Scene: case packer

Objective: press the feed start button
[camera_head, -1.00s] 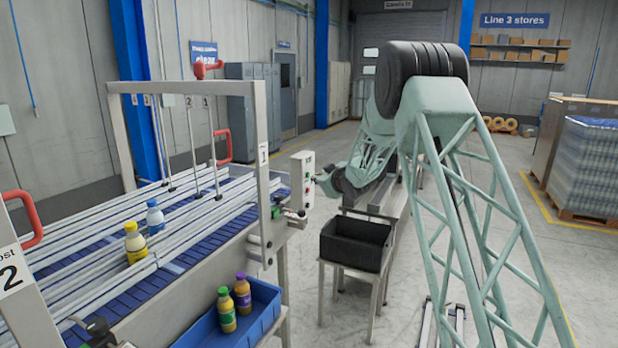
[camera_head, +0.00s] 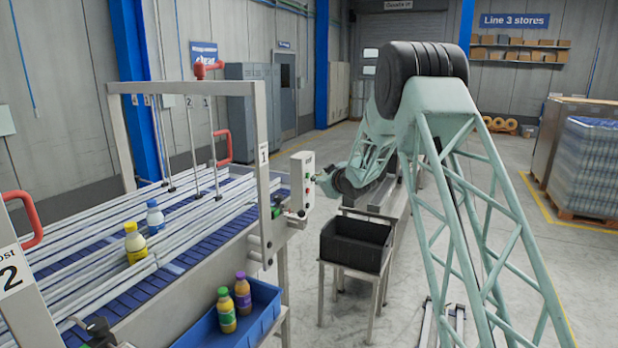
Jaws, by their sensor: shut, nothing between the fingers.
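A pale control box (camera_head: 299,187) stands at the right end of the conveyor frame, with small buttons on its right-hand face. The buttons are too small to read, so I cannot tell which is the feed start button. My gripper (camera_head: 318,177) is small and dark at the end of my pale green arm, just right of the box at button height. It is shut and empty. I cannot tell whether it touches a button or stands slightly apart.
A blue tray (camera_head: 262,312) holds two bottles. A black bin (camera_head: 355,244) stands on a stand below my arm.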

